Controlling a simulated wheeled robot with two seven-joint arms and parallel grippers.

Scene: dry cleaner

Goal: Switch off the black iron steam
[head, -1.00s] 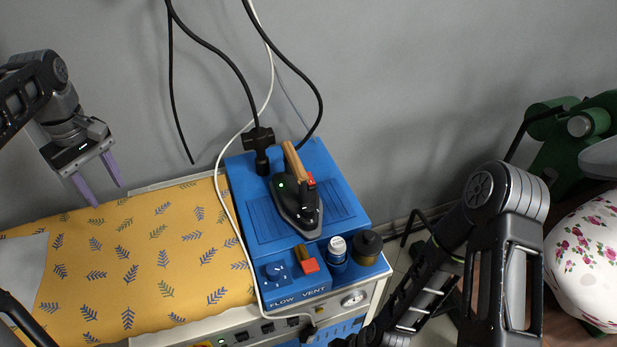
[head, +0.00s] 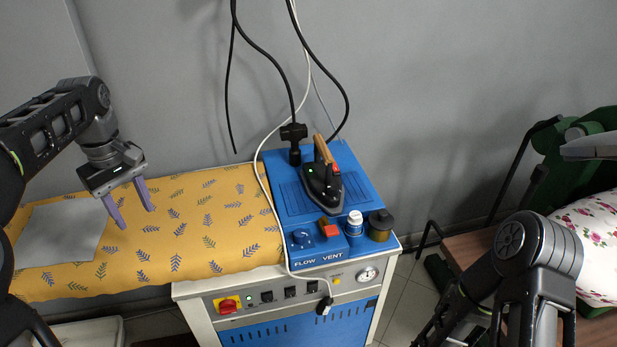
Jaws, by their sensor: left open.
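The black iron (head: 322,184) with a wooden handle stands on the blue top of the steam station (head: 290,208). It has a red button near the handle and a small green light on its side. On the station's front panel are a red and yellow switch (head: 228,305), several small black switches (head: 290,292) and a gauge (head: 367,274). A green light shows above the panel switches. My left gripper (head: 130,208) is open and empty above the yellow ironing board, well left of the iron.
The yellow leaf-patterned ironing board (head: 190,235) holds a grey cloth (head: 60,232). Cables hang behind the iron. A floral board (head: 590,240) stands at right.

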